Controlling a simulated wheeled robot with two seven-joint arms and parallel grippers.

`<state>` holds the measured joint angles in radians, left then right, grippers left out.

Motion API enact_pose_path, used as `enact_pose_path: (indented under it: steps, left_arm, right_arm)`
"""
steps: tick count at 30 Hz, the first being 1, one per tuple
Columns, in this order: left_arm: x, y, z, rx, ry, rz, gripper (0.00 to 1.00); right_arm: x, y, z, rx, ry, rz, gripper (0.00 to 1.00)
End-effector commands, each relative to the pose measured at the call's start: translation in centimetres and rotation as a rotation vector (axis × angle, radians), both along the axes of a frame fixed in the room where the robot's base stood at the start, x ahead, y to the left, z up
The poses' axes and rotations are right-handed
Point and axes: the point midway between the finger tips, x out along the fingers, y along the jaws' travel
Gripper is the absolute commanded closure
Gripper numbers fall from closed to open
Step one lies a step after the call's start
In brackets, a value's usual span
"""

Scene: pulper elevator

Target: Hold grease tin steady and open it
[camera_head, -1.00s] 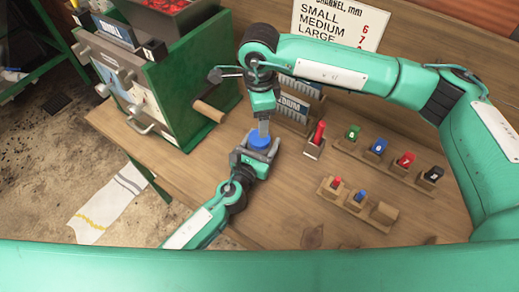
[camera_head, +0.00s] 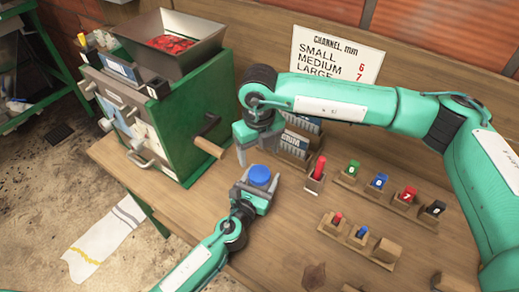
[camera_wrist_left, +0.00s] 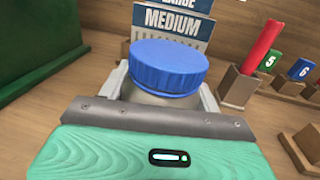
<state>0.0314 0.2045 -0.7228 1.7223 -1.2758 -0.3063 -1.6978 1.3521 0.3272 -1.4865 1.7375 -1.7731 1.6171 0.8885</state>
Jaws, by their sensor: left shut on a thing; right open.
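The grease tin has a grey body (camera_wrist_left: 160,98) and a ribbed blue lid (camera_head: 260,175). The lid also shows in the left wrist view (camera_wrist_left: 168,66), on top of the tin and looking slightly tilted there; I cannot tell whether it is loose. My left gripper (camera_head: 254,194) is shut around the tin's body, one finger on each side, and holds it upright at the bench. My right gripper (camera_head: 252,150) is open and empty, above and behind the lid, apart from it. The tin's lower part is hidden.
A green machine (camera_head: 195,125) with a hopper and a wooden handle (camera_head: 209,147) stands left of the tin. Labelled card holders (camera_head: 293,145), a red marker (camera_head: 318,168) and racks of numbered coloured blocks (camera_head: 378,184) stand behind and right.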

Motion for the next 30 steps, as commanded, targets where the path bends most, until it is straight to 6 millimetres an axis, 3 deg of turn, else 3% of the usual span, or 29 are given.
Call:
enact_pose_path:
  steps: [18, 26, 30]
  left_arm:
    - [0.0, 0.0, -0.1, 0.001, 0.002, 0.0, 1.0]
    - [0.0, 0.0, -0.1, 0.001, 0.002, 0.0, 1.0]
    - [0.0, 0.0, -0.2, 0.001, 0.003, 0.0, 1.0]
  right_arm:
    - [0.1, -0.1, 0.0, 0.0, 0.0, -0.93, 0.28]
    - [0.1, -0.1, -0.2, -0.001, 0.001, -1.089, 0.28]
    - [0.0, -0.1, -1.5, -0.004, 0.002, -1.101, 0.28]
